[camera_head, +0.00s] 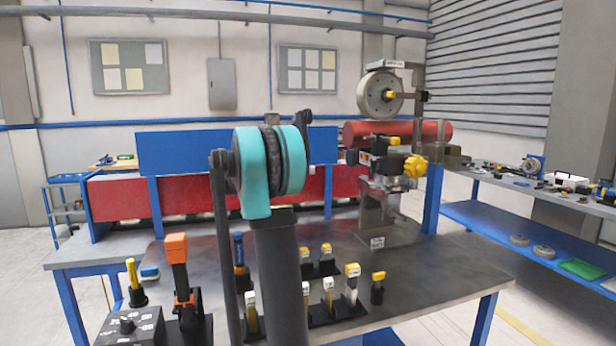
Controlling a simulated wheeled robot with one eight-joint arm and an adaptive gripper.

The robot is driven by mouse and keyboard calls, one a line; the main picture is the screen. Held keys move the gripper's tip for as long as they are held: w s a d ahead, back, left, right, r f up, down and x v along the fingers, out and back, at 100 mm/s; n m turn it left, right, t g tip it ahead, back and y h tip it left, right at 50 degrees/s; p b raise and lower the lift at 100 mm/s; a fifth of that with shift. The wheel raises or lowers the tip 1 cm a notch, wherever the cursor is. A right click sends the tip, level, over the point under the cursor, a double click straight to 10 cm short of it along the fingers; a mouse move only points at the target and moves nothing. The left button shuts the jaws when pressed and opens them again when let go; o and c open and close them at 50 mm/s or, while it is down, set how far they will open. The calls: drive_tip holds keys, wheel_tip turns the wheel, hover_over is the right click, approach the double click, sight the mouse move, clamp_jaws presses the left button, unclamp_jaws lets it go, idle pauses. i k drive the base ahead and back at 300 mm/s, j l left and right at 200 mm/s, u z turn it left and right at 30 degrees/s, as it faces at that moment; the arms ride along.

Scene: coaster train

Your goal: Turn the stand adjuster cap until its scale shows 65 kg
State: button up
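A test stand (378,208) stands at the back right of the workbench. A yellow lobed knob (415,167) sticks out on its right side and looks like the adjuster cap. I cannot make out a scale or any kg reading at this size. My arm, with teal and black joints, rises through the middle of the view, left of the stand and apart from the knob in the picture. My gripper cannot be made out; the arm's far end is not clearly shown.
Several yellow-topped tools (352,284) stand in holders at the bench front. An orange-topped handle (177,262) and a black dial box (130,326) are at front left. A red cylinder (425,132) lies behind the stand. The workbench (440,275) is clear at right.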

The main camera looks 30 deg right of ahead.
sight(415, 167)
drive_tip(key=k, duration=1)
